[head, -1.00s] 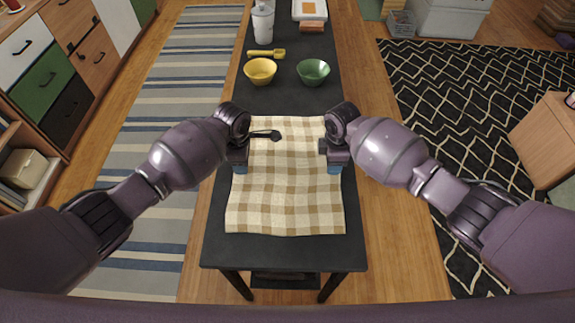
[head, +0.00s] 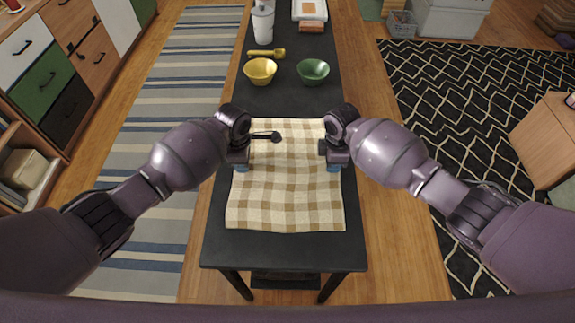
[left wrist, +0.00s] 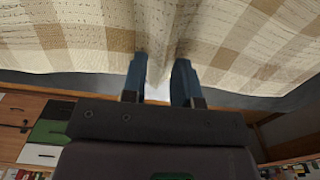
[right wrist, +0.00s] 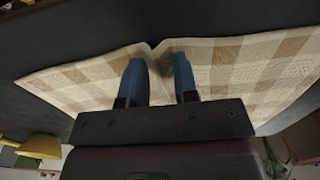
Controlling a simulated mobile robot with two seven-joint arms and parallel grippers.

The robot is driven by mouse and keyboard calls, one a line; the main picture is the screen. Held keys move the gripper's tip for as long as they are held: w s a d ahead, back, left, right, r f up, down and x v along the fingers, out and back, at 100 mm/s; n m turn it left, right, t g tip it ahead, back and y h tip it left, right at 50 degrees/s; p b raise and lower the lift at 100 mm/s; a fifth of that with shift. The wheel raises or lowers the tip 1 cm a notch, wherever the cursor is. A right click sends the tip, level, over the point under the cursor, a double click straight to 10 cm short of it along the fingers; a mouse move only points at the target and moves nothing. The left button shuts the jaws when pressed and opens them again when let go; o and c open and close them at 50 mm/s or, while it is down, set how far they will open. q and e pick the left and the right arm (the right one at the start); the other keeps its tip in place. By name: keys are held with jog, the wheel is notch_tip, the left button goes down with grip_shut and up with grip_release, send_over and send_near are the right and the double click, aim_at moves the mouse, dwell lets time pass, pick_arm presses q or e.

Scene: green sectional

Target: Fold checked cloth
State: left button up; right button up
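The checked cloth (head: 287,200), beige and cream, lies spread on the dark table with slight ripples. My left gripper (head: 240,168) is at its left edge and my right gripper (head: 334,168) at its right edge, both beyond the cloth's middle. In the left wrist view the cloth (left wrist: 230,40) gathers into a ridge between the two blue fingers (left wrist: 160,80), which look shut on it. In the right wrist view the cloth (right wrist: 230,70) creases between the blue fingers (right wrist: 158,80), which also look shut on it. The forearms hide parts of the side edges.
A dark spoon-like shape (head: 272,136) shows over the cloth's far part. The table's near end (head: 285,250) is bare.

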pick_arm(q)
jog(key=shift+f, duration=0.1)
grip_shut()
pick_arm(e)
jog(key=shift+f, duration=0.1)
grip_shut()
